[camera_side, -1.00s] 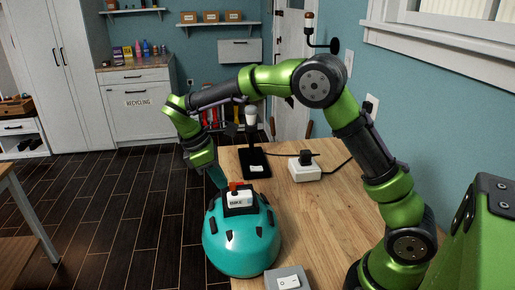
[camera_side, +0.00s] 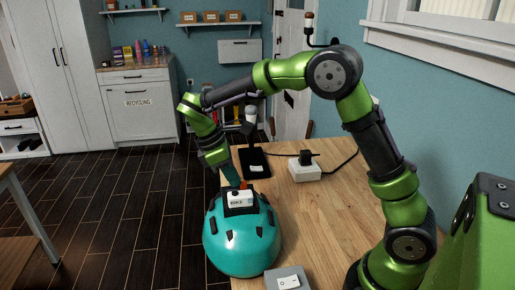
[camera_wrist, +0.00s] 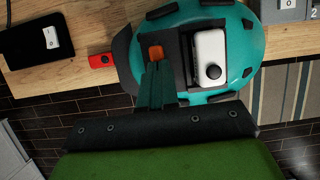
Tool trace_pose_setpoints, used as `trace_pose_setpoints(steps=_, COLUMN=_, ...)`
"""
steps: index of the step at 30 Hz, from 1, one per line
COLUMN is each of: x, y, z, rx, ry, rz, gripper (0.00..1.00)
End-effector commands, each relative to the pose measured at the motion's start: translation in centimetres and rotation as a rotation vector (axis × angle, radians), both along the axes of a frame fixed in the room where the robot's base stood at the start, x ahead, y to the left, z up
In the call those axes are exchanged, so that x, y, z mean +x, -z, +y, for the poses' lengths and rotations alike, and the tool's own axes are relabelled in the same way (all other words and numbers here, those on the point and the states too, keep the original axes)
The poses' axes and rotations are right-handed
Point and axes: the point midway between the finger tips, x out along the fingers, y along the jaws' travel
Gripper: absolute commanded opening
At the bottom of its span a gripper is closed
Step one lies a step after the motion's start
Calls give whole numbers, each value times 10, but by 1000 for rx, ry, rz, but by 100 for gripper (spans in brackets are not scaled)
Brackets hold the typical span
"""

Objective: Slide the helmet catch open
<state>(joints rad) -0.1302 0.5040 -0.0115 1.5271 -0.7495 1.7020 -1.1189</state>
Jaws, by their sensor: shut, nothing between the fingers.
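The teal helmet (camera_side: 242,246) rests at the table's near left edge, with a black mount and a white box (camera_side: 240,199) on top. The small orange catch (camera_wrist: 156,52) sits on the black mount, left of the white box (camera_wrist: 211,55) in the wrist view. A sliver of the catch (camera_side: 243,185) shows in the side view behind my fingers. My gripper (camera_wrist: 161,66) is shut and empty, its teal fingertips right at the near edge of the catch. I cannot tell whether they touch it. In the side view my gripper (camera_side: 236,183) reaches the helmet top from the upper left.
A black pad (camera_side: 254,163) with a lamp-like stand and a white plug block (camera_side: 304,170) lie behind the helmet. A grey switch box (camera_side: 287,279) stands at the front. A red piece (camera_wrist: 101,60) lies by the helmet. The table's right side is clear.

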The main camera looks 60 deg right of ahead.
Motion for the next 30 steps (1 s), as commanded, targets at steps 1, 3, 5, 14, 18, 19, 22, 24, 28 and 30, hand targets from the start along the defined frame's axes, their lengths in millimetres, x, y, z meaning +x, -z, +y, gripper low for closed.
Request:
trace_pose_setpoints(steps=1, x=2, y=1, z=3, rx=1, ry=-2, rz=2, gripper=0)
trace_pose_setpoints(steps=3, x=7, y=2, z=8, rx=0, ry=-4, rz=2, gripper=0)
trace_pose_setpoints(steps=5, x=14, y=2, z=15, rx=1, ry=-5, rz=1, gripper=0)
trace_pose_setpoints(steps=14, x=41, y=-45, z=42, rx=1, ry=-3, rz=-7, gripper=0)
trace_pose_setpoints(steps=18, x=48, y=-69, z=49, rx=0, ry=-2, rz=-5, gripper=0)
trace_pose_setpoints(steps=19, x=49, y=-74, z=50, rx=1, ry=-3, rz=-6, gripper=0)
trace_pose_setpoints(steps=22, x=52, y=-83, z=52, rx=-1, ry=-3, rz=-2, gripper=0)
trace_pose_setpoints(steps=24, x=53, y=-88, z=53, rx=-1, ry=-2, rz=-2, gripper=0)
trace_pose_setpoints(steps=28, x=54, y=-93, z=54, rx=1, ry=-3, rz=-2, gripper=0)
trace_pose_setpoints(steps=30, x=54, y=-93, z=55, rx=1, ry=-3, rz=-2, gripper=0)
